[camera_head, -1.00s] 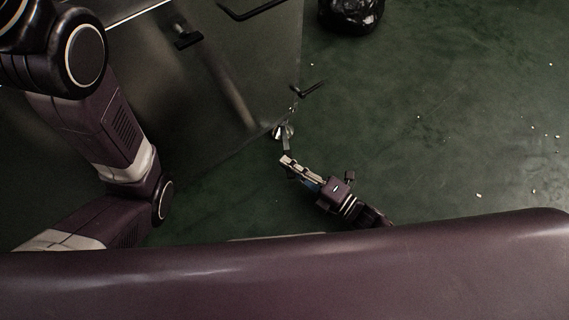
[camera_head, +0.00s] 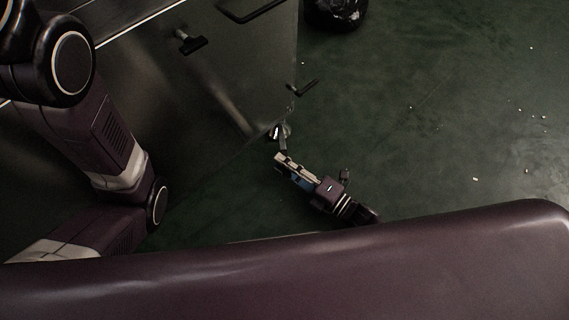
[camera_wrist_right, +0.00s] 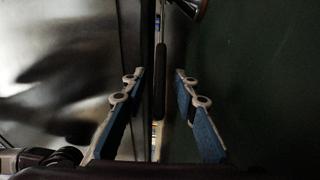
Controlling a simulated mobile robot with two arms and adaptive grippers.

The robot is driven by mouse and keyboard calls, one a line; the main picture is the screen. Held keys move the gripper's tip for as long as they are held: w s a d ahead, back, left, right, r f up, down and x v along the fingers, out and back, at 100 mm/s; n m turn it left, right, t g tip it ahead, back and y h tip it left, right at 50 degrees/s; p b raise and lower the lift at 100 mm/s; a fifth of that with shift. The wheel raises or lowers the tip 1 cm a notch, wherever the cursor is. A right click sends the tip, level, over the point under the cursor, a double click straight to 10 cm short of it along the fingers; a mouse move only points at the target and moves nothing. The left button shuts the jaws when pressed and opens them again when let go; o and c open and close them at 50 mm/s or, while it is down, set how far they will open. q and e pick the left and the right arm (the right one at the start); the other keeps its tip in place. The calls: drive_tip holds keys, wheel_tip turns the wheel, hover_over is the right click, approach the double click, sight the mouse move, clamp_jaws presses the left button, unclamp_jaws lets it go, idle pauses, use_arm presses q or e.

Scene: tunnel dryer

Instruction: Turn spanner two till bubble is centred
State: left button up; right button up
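A spanner (camera_head: 284,144) sits low at the machine's near corner, by a shiny metal foot (camera_head: 280,131). I cannot read a number on it. My right gripper (camera_head: 279,158) is close to its near end. In the right wrist view my right gripper (camera_wrist_right: 159,75) is open, its blue-padded fingers spread on both sides of a thin dark bar (camera_wrist_right: 160,85), apparently the spanner's handle. A gap shows on the right of the bar; contact on the left is unclear. The bubble is not visible. My left arm shows at left, but its gripper is out of view.
The dark metal machine (camera_head: 150,100) fills the upper left, with a T-shaped handle (camera_head: 190,42) and a bar handle (camera_head: 255,10). A dark L-shaped piece (camera_head: 303,87) juts from its corner edge. A black bag (camera_head: 337,12) stands behind. Green floor at right is clear except for small litter.

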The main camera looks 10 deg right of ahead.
drive_tip(key=shift+s+d, duration=0.2)
drive_tip(key=shift+d, duration=0.05)
drive_tip(key=v, duration=1.1)
drive_tip(key=shift+s+d, duration=0.1)
drive_tip(key=shift+s, duration=0.1)
drive_tip(key=shift+r, duration=0.15)
